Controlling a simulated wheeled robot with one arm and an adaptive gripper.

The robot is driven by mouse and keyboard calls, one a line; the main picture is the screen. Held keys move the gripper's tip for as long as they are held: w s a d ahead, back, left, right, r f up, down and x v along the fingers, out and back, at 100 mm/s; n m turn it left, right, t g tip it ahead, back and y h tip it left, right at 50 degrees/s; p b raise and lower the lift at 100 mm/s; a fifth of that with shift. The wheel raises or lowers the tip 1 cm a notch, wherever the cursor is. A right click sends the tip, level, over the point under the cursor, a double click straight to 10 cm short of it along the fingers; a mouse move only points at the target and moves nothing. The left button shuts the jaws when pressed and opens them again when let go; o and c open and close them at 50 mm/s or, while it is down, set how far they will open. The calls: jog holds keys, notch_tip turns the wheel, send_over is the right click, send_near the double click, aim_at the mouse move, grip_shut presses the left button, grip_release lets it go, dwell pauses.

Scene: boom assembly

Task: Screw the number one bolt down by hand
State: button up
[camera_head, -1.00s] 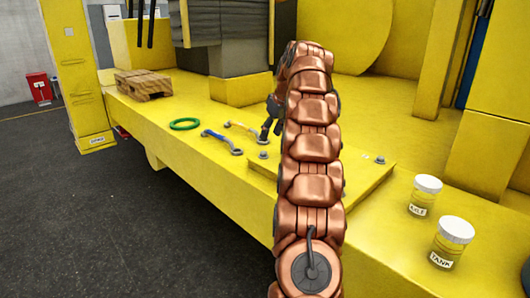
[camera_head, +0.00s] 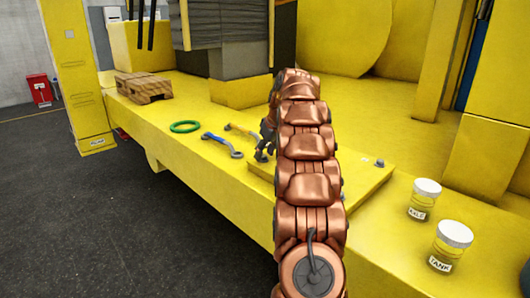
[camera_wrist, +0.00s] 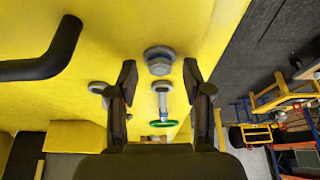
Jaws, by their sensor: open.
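A grey hex bolt with a round washer or collar (camera_wrist: 160,62) stands on the yellow surface in the wrist view, just beyond and between my fingertips. My gripper (camera_wrist: 159,72) is open, one dark finger on each side of the bolt's line, with nothing held. In the head view my gripper (camera_head: 266,140) hangs low over the near left corner of the raised yellow plate (camera_head: 360,188), largely hiding the bolt there. Another bolt (camera_head: 380,162) stands at the plate's right side. I cannot read any bolt number.
A blue-handled wrench (camera_head: 221,144), a yellow-handled tool (camera_head: 240,130) and a green ring (camera_head: 185,127) lie left of the plate. A wooden block (camera_head: 143,87) is farther left. Two white-lidded jars (camera_head: 424,200) (camera_head: 452,245) stand at right. A dark bent bar (camera_wrist: 42,62) shows in the wrist view.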

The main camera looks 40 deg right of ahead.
jog(key=shift+c, duration=0.4)
grip_shut()
jog(key=shift+a+m, duration=0.15)
jog(key=shift+m, duration=0.25)
jog(key=shift+m+h, duration=0.4)
jog(key=shift+m, duration=0.2)
jog(key=m+h, duration=0.1)
jog(key=m, duration=0.2)
jog(key=shift+a+m+g, duration=0.15)
jog(key=shift+m+g, duration=0.15)
jog(key=shift+g, duration=0.1)
jog(key=m+h, duration=0.1)
jog(key=m, duration=0.2)
jog(key=shift+w+f+g+b, duration=0.15)
jog(key=shift+g+b, duration=0.2)
jog(key=shift+g, duration=0.05)
jog(key=shift+m+h+b, duration=0.35)
jog(key=shift+m+h, duration=0.15)
jog(key=shift+m, duration=0.8)
jog(key=shift+r+g, duration=0.2)
jog(key=shift+g, duration=0.2)
